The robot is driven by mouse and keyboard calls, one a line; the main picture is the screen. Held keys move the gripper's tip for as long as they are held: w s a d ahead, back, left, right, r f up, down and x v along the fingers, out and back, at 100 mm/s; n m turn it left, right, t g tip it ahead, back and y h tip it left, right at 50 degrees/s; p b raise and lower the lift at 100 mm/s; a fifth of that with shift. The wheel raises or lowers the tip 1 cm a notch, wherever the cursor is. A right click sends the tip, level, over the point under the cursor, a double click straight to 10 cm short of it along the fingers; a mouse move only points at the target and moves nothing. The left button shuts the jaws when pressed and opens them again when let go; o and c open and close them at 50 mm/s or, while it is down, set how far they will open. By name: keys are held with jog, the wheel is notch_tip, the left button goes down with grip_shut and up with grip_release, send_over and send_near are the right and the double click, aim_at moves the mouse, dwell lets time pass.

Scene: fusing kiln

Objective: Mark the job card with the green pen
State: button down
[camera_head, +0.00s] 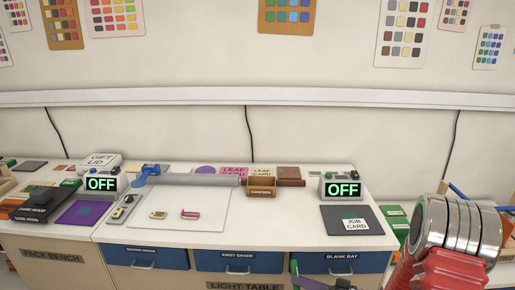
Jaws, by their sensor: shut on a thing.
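The job card (355,224), white with a teal strip along its top, lies flat on a dark grey pad (333,226) at the right end of the light table. My gripper (297,279) shows only in part at the bottom edge, low in front of the drawers. It is shut on a slim upright thing with green on it, which looks like the green pen (294,267). Most of the fingers and the pen's lower end are cut off by the frame. My red arm with silver rings fills the lower right.
A small brown wooden box (261,188), a grey roller (195,180) and leaf cards lie behind. Blue drawers (343,262) are below the top. The white sheet's right side is clear.

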jog(key=shift+m+t+h, duration=2.3)
jog(key=shift+m+h, duration=0.3)
